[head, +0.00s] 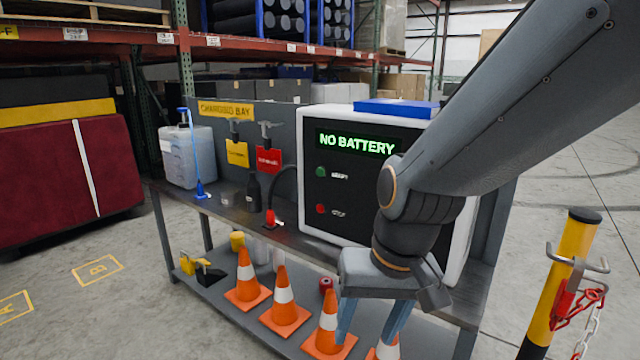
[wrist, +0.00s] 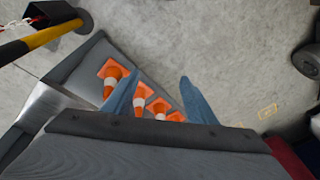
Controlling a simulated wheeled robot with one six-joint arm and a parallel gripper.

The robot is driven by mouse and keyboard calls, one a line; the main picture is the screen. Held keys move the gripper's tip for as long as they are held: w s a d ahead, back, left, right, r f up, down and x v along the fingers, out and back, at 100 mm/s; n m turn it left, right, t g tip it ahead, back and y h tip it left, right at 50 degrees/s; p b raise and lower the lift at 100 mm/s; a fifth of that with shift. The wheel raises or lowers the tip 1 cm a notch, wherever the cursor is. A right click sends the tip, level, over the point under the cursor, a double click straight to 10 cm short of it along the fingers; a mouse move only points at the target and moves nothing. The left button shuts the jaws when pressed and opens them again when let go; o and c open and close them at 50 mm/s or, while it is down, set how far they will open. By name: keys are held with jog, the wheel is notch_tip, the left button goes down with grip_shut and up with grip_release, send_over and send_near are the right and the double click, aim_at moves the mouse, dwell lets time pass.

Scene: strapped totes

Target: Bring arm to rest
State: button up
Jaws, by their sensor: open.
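My gripper (head: 372,322) hangs from the arm in front of the charging bay bench, its two blue fingers pointing down over the lower shelf. In the wrist view my gripper (wrist: 160,100) has its fingers spread apart with nothing between them. Orange and white cones (wrist: 140,100) show beyond the fingers, lower down. My arm comes in from the upper right of the head view and covers part of the charger box (head: 345,165), whose screen reads "NO BATTERY".
The metal bench (head: 235,222) holds a grey jug (head: 188,155) and a red connector (head: 270,220). Several cones (head: 282,300) stand on its lower shelf. A yellow and black post (head: 565,275) with a chain stands at right. Open floor lies at left.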

jog(key=s+d+r+n+g+h, duration=0.1)
jog(key=s+d+n+g, duration=0.1)
jog(key=s+d, duration=0.3)
jog(key=d+r+m+p, duration=0.2)
jog(key=d+r+p, duration=0.5)
jog(key=p, duration=0.8)
jog(key=shift+s+r+m+h+p, duration=0.15)
jog(key=shift+r+m+h+p, duration=0.25)
jog(key=shift+r, duration=0.1)
